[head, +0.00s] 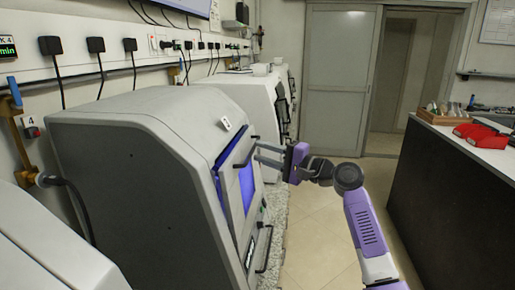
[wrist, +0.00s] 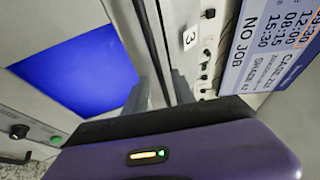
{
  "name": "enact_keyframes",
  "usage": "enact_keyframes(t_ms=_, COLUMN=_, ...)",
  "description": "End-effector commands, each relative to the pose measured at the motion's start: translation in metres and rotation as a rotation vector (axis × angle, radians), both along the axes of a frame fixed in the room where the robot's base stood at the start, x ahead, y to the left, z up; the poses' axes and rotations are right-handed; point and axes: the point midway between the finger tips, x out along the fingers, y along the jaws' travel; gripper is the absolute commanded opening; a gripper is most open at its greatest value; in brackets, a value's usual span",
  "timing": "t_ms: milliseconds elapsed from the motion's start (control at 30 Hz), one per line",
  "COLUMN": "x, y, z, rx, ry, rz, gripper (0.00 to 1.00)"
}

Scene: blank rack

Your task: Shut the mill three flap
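The mill three (head: 140,140) is a large grey machine with a small "3" label on its upper edge; the label also shows in the wrist view (wrist: 190,39). Its flap (head: 246,184) is on the sloped front, with blue showing on and beside it, and appears to stand slightly ajar. A large blue panel (wrist: 80,72) fills the left of the wrist view. A dark bar handle (head: 243,156) runs across the flap's upper part. My gripper (head: 258,153) is beside the handle, its two grey fingers apart. In the wrist view the fingers (wrist: 160,85) straddle a dark bar; contact is unclear.
Another grey machine (head: 262,92) stands behind mill three, and part of one (head: 40,250) shows at the lower left. A dark counter (head: 445,200) with red items (head: 482,135) stands on the right. The aisle floor (head: 310,240) is clear around my arm.

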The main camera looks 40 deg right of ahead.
Motion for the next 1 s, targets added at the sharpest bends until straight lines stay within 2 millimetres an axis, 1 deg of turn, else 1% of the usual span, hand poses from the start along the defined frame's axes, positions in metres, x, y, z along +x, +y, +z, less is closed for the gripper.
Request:
enact_keyframes(t_ms=33, x=0.006, y=0.002, z=0.003, rx=0.000, ry=0.000, rz=0.001, gripper=0.31)
enact_keyframes(t_ms=100, x=0.012, y=0.004, z=0.002, rx=0.001, ry=0.000, rz=0.001, gripper=0.31)
enact_keyframes(t_ms=200, x=0.018, y=0.005, z=0.002, rx=0.000, ry=-0.001, rz=0.000, gripper=0.31)
enact_keyframes(t_ms=467, x=0.019, y=0.005, z=0.002, rx=-0.001, ry=-0.001, rz=-0.001, gripper=0.31)
enact_keyframes(t_ms=500, x=0.019, y=0.005, z=0.001, rx=-0.001, ry=-0.001, rz=-0.001, gripper=0.29)
enact_keyframes(t_ms=633, x=0.019, y=0.005, z=0.002, rx=-0.001, ry=-0.001, rz=-0.001, gripper=0.04)
enact_keyframes(t_ms=667, x=0.019, y=0.005, z=0.001, rx=-0.001, ry=-0.001, rz=-0.001, gripper=0.00)
enact_keyframes(t_ms=1000, x=0.019, y=0.005, z=0.001, rx=0.000, ry=0.000, rz=-0.001, gripper=0.00)
